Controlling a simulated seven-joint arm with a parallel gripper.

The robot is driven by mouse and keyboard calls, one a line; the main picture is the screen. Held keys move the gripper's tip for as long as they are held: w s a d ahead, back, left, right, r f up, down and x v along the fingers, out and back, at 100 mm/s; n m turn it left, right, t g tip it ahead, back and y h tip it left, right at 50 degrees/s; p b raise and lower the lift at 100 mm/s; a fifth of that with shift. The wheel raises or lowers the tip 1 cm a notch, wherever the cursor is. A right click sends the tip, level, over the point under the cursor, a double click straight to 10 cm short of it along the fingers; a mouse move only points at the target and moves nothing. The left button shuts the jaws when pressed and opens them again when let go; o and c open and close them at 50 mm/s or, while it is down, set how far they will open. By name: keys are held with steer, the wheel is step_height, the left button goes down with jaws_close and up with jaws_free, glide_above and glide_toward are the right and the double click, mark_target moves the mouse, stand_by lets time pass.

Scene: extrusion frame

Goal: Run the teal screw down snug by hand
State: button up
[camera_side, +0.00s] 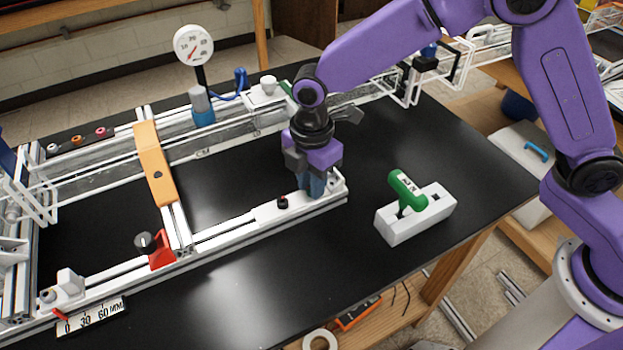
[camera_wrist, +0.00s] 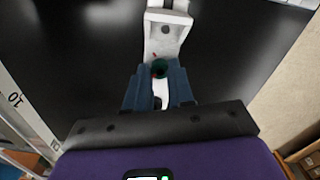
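The teal screw (camera_wrist: 160,68) stands in a white bracket (camera_wrist: 166,35) at the near right end of the frame. In the wrist view its round dark-green head sits between my two blue fingertips, with little or no gap on either side. My gripper (camera_wrist: 160,72) points down over it and looks shut on the head. In the side view my gripper (camera_side: 316,185) is low at the rail's right end, and its fingers hide the screw there. Small red marks show by the head in the wrist view.
A green-handled tool (camera_side: 407,190) stands in a white block (camera_side: 415,215) to the right. An orange crossbar (camera_side: 155,165), a red clamp with a black knob (camera_side: 160,250) and a dial gauge (camera_side: 193,45) are to the left.

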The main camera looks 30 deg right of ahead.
jaws_close()
steer(key=m, duration=0.5)
steer(key=shift+m, duration=0.3)
steer(key=m, duration=0.3)
steer(key=shift+m, duration=2)
steer(key=shift+r, duration=0.1)
